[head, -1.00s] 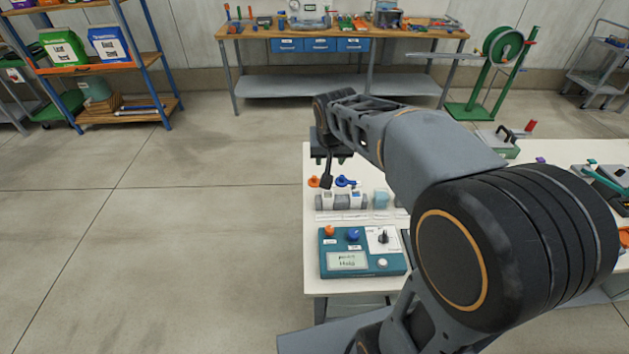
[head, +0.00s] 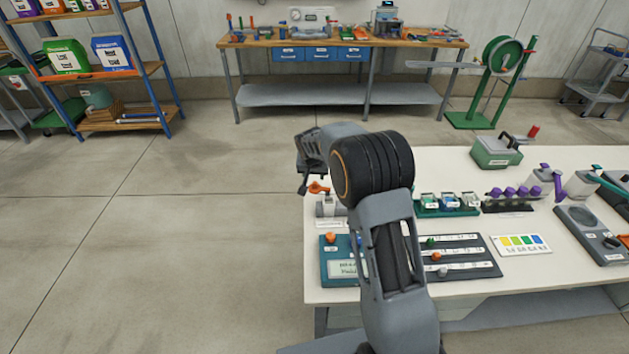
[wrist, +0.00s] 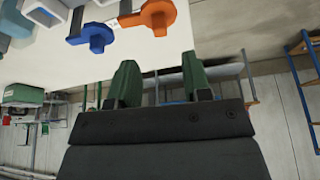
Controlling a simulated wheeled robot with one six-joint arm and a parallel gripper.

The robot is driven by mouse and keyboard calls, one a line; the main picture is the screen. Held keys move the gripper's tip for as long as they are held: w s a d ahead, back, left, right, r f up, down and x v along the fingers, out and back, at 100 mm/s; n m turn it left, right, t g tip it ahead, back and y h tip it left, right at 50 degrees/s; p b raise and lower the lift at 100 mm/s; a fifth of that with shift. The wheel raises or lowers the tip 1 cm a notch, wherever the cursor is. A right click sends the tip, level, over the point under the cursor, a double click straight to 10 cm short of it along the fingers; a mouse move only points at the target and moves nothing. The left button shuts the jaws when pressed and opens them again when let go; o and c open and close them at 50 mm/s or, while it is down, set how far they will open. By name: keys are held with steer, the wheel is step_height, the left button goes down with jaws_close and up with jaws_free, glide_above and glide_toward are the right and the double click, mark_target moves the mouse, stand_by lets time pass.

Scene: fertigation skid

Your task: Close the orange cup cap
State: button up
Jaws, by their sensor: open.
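The orange cup cap (head: 318,188) stands out at the left end of the table, by a pale cup (head: 327,206). In the wrist view the orange cap (wrist: 150,19) is at the top, with a round hub and a flat tab; a blue cap (wrist: 97,37) sits to its left. My gripper (wrist: 156,78) is open and empty, its two green fingers apart below the orange cap in that picture and not touching it. In the head view my gripper (head: 303,186) is small, just left of the orange cap. How far the cap stands from its cup's mouth cannot be told.
A teal control box (head: 345,268) sits in front of the cups, partly behind my arm. A green rack of small jars (head: 447,205) and a dark slotted board (head: 470,258) lie to the right. Open floor lies left of the table.

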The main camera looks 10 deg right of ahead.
mark_target(315, 182)
steer(key=shift+p+x, duration=0.5)
steer(key=shift+x, duration=2.95)
steer(key=shift+c, duration=0.2)
jaws_close()
